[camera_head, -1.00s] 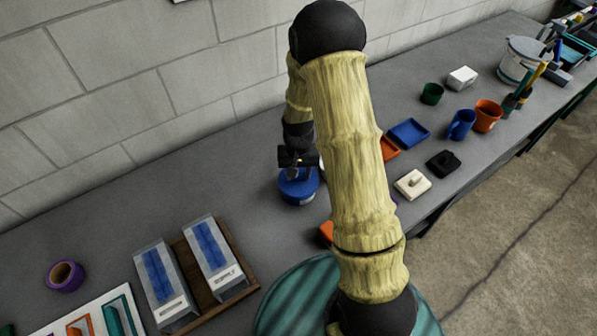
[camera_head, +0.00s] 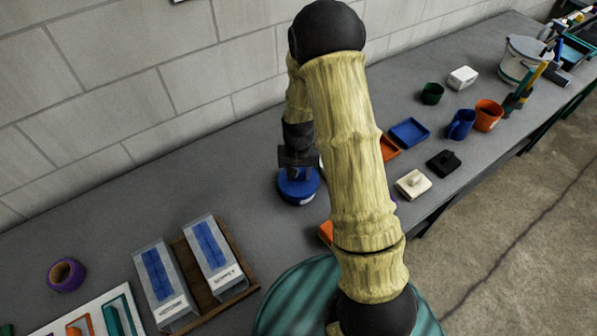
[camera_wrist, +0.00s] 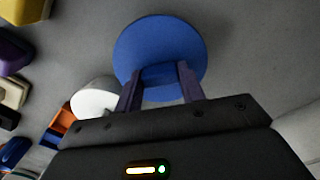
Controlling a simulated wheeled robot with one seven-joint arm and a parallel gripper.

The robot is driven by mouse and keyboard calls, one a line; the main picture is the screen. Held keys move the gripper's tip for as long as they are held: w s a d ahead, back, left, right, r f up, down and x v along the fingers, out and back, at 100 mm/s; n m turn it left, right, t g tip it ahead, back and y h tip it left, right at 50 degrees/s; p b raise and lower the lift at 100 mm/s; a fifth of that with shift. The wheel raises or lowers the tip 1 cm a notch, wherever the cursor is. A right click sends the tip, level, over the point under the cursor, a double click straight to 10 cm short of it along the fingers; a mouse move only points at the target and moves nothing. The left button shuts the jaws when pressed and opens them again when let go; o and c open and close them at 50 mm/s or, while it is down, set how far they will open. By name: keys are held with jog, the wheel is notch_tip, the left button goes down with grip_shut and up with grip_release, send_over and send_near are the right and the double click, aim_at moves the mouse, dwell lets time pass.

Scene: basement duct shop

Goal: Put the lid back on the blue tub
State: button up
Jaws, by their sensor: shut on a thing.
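The blue tub (camera_head: 298,190) stands on the bench below my gripper (camera_head: 297,172), partly behind my arm. In the wrist view a round blue lid (camera_wrist: 150,42) with a raised block handle (camera_wrist: 162,75) lies under my gripper (camera_wrist: 160,85). The two dark fingers are on either side of the handle and shut on it. In the head view the lid is at the top of the tub; whether it is fully seated I cannot tell. The tub's wall is hidden in the wrist view.
A white round thing (camera_wrist: 95,97) is close beside the lid. Two clear-sided boxes (camera_head: 212,257) stand in a wooden tray (camera_head: 243,287) at the front left. A white lid (camera_head: 412,184), a black lid (camera_head: 443,164) and a blue tray (camera_head: 409,133) lie to the right.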

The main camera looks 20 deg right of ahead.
dwell(0.4)
jog(key=o, duration=1.5)
jog(key=shift+s+r+p, duration=0.1)
jog(key=shift+r+p, duration=0.45)
jog(key=shift+r, duration=0.15)
jog(key=shift+r+p, duration=2.1)
jog(key=shift+r, duration=0.7)
jog(key=shift+c, duration=0.2)
